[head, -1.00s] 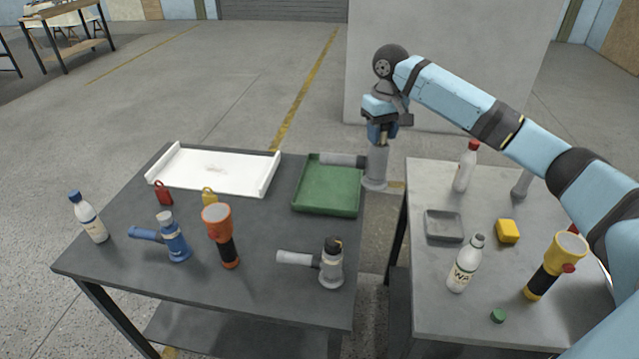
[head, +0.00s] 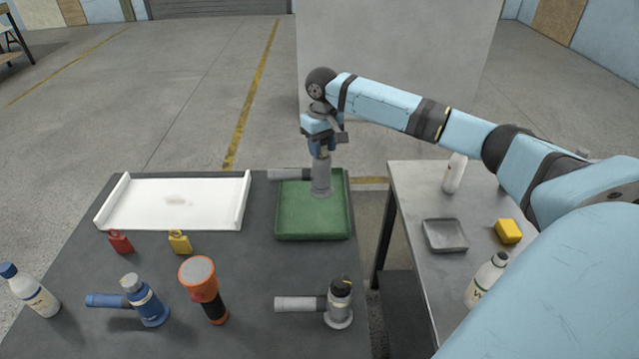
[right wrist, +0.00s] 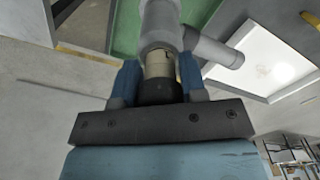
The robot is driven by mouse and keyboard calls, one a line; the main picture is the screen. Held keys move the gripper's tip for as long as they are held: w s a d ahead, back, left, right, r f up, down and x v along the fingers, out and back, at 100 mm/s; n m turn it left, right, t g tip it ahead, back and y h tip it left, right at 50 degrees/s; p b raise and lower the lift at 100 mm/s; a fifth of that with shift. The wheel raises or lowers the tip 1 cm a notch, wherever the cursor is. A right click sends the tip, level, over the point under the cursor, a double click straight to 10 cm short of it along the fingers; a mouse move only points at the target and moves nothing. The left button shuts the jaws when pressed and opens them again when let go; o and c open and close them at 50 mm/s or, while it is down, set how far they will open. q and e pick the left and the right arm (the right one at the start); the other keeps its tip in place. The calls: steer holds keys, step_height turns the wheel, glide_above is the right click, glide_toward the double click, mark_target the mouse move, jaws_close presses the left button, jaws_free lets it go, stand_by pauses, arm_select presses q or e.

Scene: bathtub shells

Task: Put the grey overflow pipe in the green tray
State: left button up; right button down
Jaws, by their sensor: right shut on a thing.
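The grey overflow pipe (head: 321,176) is upright in my right gripper (head: 320,147), with its side arm pointing left. In the head view it shows over the back part of the green tray (head: 313,225). I cannot tell whether its lower end touches the tray floor. In the right wrist view the blue fingers are closed on both sides of the neck of the pipe (right wrist: 160,28), and the green tray (right wrist: 127,22) is behind it. A second grey pipe with a black top (head: 338,304) stands on the dark table in front of the tray. My left gripper is out of view.
A white tray (head: 225,212) lies left of the green one. Red (head: 121,243) and yellow (head: 180,243) tags, a blue pipe (head: 148,304), a flashlight (head: 203,285) and a bottle (head: 38,297) stand nearer. A gap separates this table from the lighter one (head: 408,195) on the right.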

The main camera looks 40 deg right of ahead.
mark_target(321, 181)
step_height(321, 181, down, 6)
steer(key=shift+f, duration=0.15)
steer(key=shift+w+f, duration=0.1)
steer(key=shift+f, duration=0.55)
step_height(321, 181, down, 4)
steer(key=shift+f, duration=0.2)
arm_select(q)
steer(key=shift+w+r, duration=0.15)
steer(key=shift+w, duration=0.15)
arm_select(e)
steer(key=c, duration=0.7)
jaws_free()
